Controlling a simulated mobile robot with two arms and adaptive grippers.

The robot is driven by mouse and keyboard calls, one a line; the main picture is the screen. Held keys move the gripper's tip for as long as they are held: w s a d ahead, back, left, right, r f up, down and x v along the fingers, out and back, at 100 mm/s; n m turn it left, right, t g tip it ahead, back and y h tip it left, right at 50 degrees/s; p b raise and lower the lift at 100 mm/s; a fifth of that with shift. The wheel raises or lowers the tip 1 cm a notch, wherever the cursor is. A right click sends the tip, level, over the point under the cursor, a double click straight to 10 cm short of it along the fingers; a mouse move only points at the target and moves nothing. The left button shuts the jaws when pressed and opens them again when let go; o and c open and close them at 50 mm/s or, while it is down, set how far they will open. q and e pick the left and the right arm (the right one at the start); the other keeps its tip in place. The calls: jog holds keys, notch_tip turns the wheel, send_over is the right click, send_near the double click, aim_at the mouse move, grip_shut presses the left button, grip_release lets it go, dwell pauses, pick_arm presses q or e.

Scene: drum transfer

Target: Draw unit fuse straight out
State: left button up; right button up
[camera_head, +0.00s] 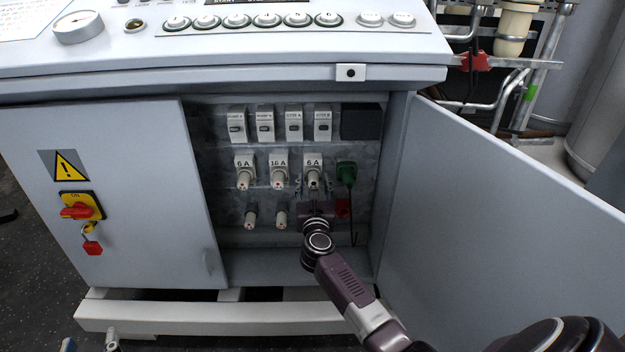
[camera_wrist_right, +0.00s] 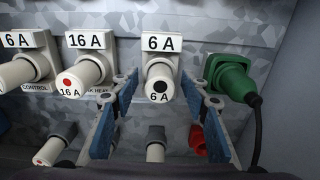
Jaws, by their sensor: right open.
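The right-hand 6 A fuse (camera_head: 313,176), a cream cylinder with a black dot on its end, sits in its holder in the open cabinet. Its lower label is not legible, so I cannot read "unit" on it. In the right wrist view this fuse (camera_wrist_right: 159,80) lies between the blue-padded fingers of my right gripper (camera_wrist_right: 158,98). The fingers are spread to either side of it, with gaps showing. In the head view my right gripper (camera_head: 315,208) is just below and in front of the fuse.
Beside it sit a 16 A fuse (camera_head: 278,173), a left 6 A fuse (camera_head: 244,174) and a green plug (camera_head: 346,172) with a hanging cable. Loose-looking fuses (camera_head: 250,218) and a red part (camera_head: 343,208) are below. The open door (camera_head: 500,205) bounds the right.

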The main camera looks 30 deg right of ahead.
aim_at(314, 185)
pick_arm(q)
jog(key=shift+f, duration=0.1)
jog(key=shift+f, duration=0.25)
pick_arm(e)
jog(key=shift+c, duration=0.6)
grip_shut()
jog(key=shift+s+a+p, duration=0.3)
jog(key=shift+s+a, duration=0.05)
jog(key=shift+s, duration=0.2)
jog(key=shift+s+a+p, duration=0.3)
jog(key=shift+s+a, duration=0.05)
jog(key=shift+s, duration=0.3)
jog(key=shift+p+v, duration=0.3)
jog(key=shift+v, duration=0.55)
pick_arm(q)
jog(key=s+a+f+g+y, duration=0.1)
jog(key=s+a+f+g, duration=0.2)
jog(key=f, duration=0.6)
jog(key=shift+s+f+g+y, duration=0.35)
jog(key=shift+s+g+y, duration=0.05)
jog(key=shift+s+g, duration=1)
pick_arm(e)
jog(key=shift+s+a, duration=0.4)
jog(key=shift+s, duration=0.25)
